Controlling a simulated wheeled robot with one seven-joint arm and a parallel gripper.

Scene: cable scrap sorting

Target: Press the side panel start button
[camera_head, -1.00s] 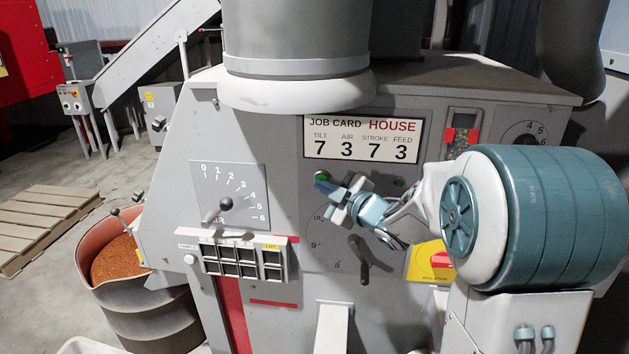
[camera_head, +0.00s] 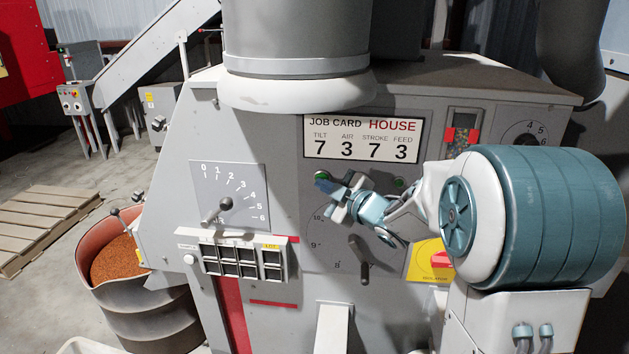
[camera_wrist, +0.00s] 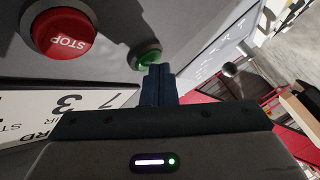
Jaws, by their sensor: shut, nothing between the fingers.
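My gripper (camera_head: 326,184) is shut and empty, with its fingertips at the grey machine panel just under the job card. In the wrist view my closed dark fingers (camera_wrist: 158,82) point at a green button (camera_wrist: 145,56) and overlap its lower edge. I cannot tell whether they touch it. In the head view this green button (camera_head: 321,175) is partly hidden behind my fingertips. A red STOP button (camera_wrist: 64,33) sits to its left in the wrist view. A second green spot (camera_head: 400,183) shows on the panel right of my gripper in the head view.
The job card (camera_head: 361,139) is above my gripper. A lever (camera_head: 361,258) stands out below it, and a yellow and red isolator switch (camera_head: 430,260) is at lower right.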

